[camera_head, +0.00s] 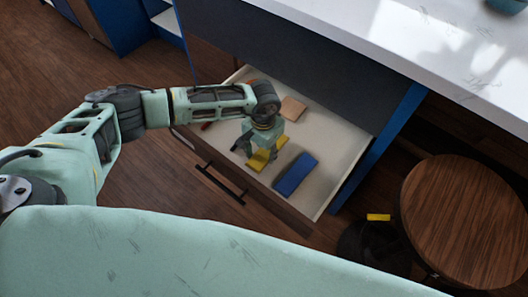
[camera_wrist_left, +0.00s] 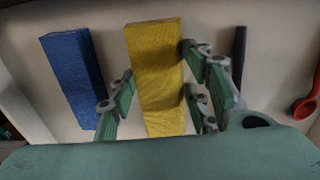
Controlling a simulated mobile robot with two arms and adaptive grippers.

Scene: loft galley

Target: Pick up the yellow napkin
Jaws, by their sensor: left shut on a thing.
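The yellow napkin (camera_head: 259,161) is a folded strip in the open drawer, left of a folded blue cloth (camera_head: 296,174). In the left wrist view the napkin (camera_wrist_left: 156,60) lies lengthwise between the fingers of my left gripper (camera_wrist_left: 160,72). In the head view my left gripper (camera_head: 257,148) reaches down into the drawer and is shut on the napkin, hiding part of it. I cannot tell whether the napkin is lifted off the drawer floor. My right gripper does not show.
The open drawer (camera_head: 335,158) also holds a tan flat piece (camera_head: 293,108). A red ladle-like utensil (camera_wrist_left: 306,104) and a dark bar (camera_wrist_left: 239,62) lie right of the napkin. A white counter (camera_head: 420,50) overhangs behind. A round wooden stool (camera_head: 465,220) stands right.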

